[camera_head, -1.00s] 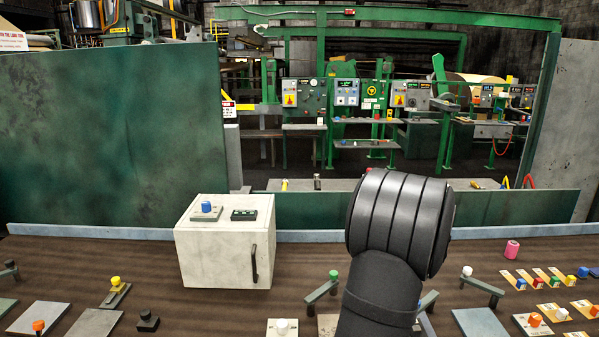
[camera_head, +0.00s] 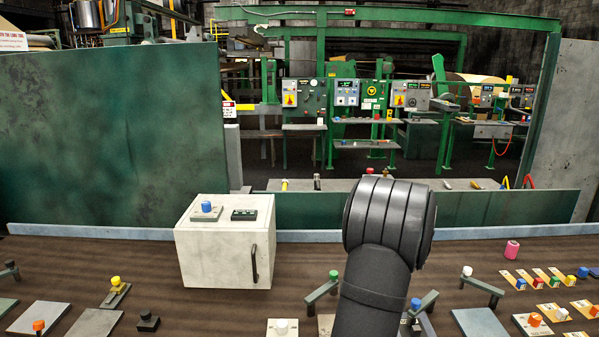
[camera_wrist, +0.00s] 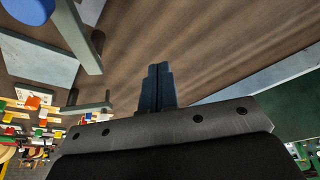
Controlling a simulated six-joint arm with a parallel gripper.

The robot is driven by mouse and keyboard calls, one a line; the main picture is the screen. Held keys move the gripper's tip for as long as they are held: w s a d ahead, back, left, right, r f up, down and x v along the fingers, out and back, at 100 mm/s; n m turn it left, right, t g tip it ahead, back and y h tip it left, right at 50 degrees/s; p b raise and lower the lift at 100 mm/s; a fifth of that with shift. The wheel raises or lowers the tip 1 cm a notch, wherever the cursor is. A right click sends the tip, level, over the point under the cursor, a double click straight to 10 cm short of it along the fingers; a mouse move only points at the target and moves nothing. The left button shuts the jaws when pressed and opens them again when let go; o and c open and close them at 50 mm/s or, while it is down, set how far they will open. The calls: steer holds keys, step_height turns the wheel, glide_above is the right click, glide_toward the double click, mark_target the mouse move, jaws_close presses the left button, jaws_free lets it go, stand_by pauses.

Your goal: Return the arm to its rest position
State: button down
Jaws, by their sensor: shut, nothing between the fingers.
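My gripper (camera_wrist: 157,88) shows in the wrist view with its two dark fingers together and nothing between them. Brown table surface (camera_wrist: 170,40) lies beyond the fingertips. In the head view only my dark arm shows, raised over the right-middle of the table (camera_head: 230,309); the fingers are hidden there.
A white cabinet (camera_head: 215,255) with a dark handle stands left of my arm, with a blue knob (camera_head: 206,206) on top. Levers with a green knob (camera_head: 334,275) and a white knob (camera_head: 467,271) flank the arm. A pink cylinder (camera_head: 512,249) stands at right. A green wall (camera_head: 290,210) runs behind.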

steer(key=shift+w+d, duration=0.5)
steer(key=shift+w, duration=0.1)
steer(key=c, duration=1.2)
jaws_free()
steer(key=o, duration=0.4)
steer(key=shift+s+d+r, duration=0.1)
steer(key=shift+d+r, duration=0.05)
steer(key=shift+r, duration=0.15)
steer(key=o, duration=0.7)
steer(key=r+m, duration=0.1)
steer(key=s+d+r+m, duration=0.1)
steer(key=s+r+m, duration=0.1)
steer(key=r, duration=0.1)
steer(key=shift+s+d+r+g, duration=0.1)
steer(key=shift+s+d+g, duration=0.1)
steer(key=shift+g, duration=0.2)
steer(key=shift+o, duration=0.5)
steer(key=s+d+r+m+g+y, duration=0.1)
steer(key=s+r+m+g+y, duration=0.1)
steer(key=s+r+m, duration=0.4)
step_height(320, 180, up, 4)
steer(key=shift+s+r+m, duration=0.2)
steer(key=shift+s+m, duration=0.15)
steer(key=shift+m, duration=0.35)
step_height(320, 180, down, 10)
steer(key=shift+s+r, duration=0.15)
